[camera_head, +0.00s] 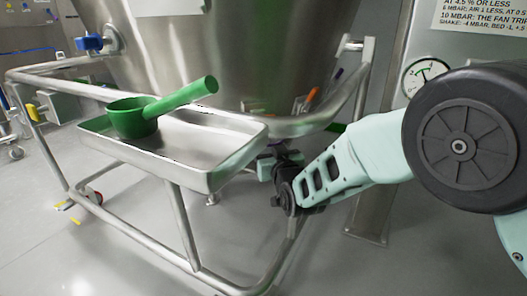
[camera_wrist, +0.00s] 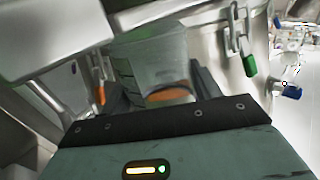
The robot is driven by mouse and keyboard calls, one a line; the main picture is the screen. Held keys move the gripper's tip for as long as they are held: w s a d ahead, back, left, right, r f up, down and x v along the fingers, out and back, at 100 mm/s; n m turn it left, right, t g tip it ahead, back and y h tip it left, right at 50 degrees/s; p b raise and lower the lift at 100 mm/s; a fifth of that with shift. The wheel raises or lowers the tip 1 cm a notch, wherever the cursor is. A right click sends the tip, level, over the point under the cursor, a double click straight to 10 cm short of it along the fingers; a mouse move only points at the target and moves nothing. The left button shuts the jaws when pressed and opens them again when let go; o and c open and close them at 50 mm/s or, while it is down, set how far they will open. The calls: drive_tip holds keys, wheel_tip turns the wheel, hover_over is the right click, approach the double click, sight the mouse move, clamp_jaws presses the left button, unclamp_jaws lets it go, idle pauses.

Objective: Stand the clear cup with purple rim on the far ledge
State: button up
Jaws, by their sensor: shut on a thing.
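My gripper (camera_head: 275,165) is low beside the right end of the metal tray, partly hidden there in the head view. In the wrist view, my gripper (camera_wrist: 163,88) is shut on the clear cup (camera_wrist: 150,55), a see-through, greyish tumbler between the two dark fingers. An orange patch shows at its lower part; I cannot tell if it is in the cup or behind it. In the head view the cup is almost wholly hidden, with only a hint of purple above the gripper. I cannot tell which surface is the far ledge.
The metal tray (camera_head: 235,178) holds a green scoop (camera_head: 135,118), its handle pointing up right. A steel tube frame (camera_head: 190,235) surrounds a large steel vessel (camera_head: 240,50). Orange-tipped items (camera_head: 311,97) stand behind the tray's right end. A gauge (camera_head: 424,75) is on the right. Floor at left is mostly clear.

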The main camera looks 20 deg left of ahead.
drive_tip(key=b+x, duration=0.2)
drive_tip(key=x, duration=0.3)
drive_tip(key=shift+w+a+f, duration=0.1)
drive_tip(key=shift+w+a, duration=0.05)
drive_tip(key=shift+w, duration=0.05)
drive_tip(key=shift+f+b, duration=0.25)
drive_tip(key=shift+b, duration=0.4)
drive_tip(key=shift+r, duration=0.1)
drive_tip(key=o, duration=1)
drive_tip(key=shift+c, duration=0.2)
